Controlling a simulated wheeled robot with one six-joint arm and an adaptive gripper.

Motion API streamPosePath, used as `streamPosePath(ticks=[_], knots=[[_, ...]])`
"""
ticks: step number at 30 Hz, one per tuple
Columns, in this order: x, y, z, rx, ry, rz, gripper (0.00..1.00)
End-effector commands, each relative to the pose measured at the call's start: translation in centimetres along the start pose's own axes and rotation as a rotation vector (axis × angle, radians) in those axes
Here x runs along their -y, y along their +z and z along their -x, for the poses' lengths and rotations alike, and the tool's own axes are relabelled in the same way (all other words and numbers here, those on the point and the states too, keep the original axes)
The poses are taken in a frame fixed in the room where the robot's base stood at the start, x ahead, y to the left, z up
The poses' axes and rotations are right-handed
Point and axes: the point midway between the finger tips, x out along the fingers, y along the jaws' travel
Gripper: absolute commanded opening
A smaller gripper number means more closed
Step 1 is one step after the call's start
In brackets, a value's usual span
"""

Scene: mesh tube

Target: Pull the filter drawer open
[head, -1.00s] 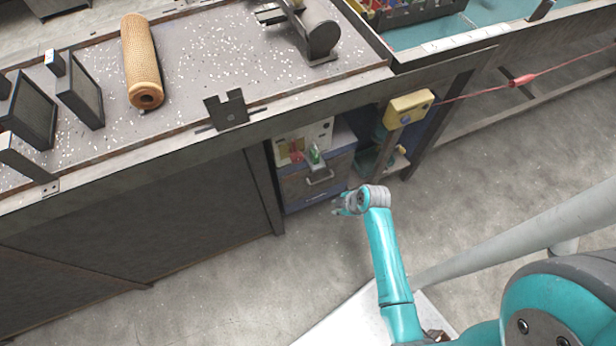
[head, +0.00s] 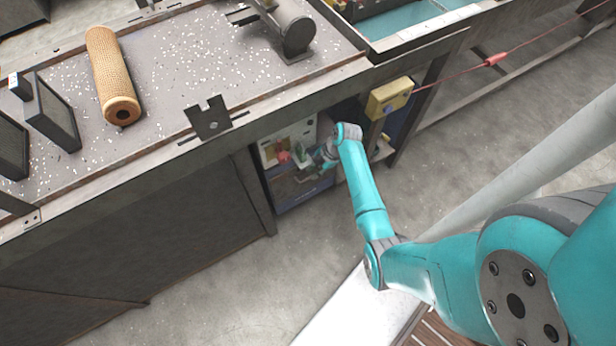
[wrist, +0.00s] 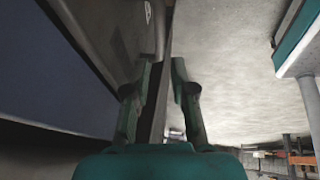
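The filter drawer (head: 290,193) is the dark front low in the cabinet under the bench, in the head view. Its handle (head: 306,178) is a small pale bar, partly covered by my gripper (head: 326,158), which is at the right end of the handle. In the wrist view my gripper (wrist: 160,78) has its two fingers apart, with a thin dark strip running between them. I cannot tell whether the strip is the handle. The drawer looks shut.
A white panel with a red knob (head: 283,157) and a green part sits just above the drawer. A yellow box (head: 389,97) with a red cable is to the right. The bench edge (head: 270,104) overhangs the cabinet. The floor (head: 215,285) in front is clear.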

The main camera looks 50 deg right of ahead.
Motion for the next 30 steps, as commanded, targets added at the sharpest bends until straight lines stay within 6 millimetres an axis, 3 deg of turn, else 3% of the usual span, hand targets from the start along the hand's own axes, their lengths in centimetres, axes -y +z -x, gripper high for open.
streamPosePath(ticks=[3,9,22,25,30], knots=[[-0.1,-0.1,-2.1,-0.001,-0.001,0.001,0.25],[0.0,0.0,-4.4,-0.001,-0.001,0.0,0.25],[-0.1,0.0,-5.2,0.001,0.001,0.0,0.25],[0.0,0.0,-5.2,0.001,0.001,0.0,0.0],[0.0,0.0,-5.2,0.001,0.001,0.0,0.0]])
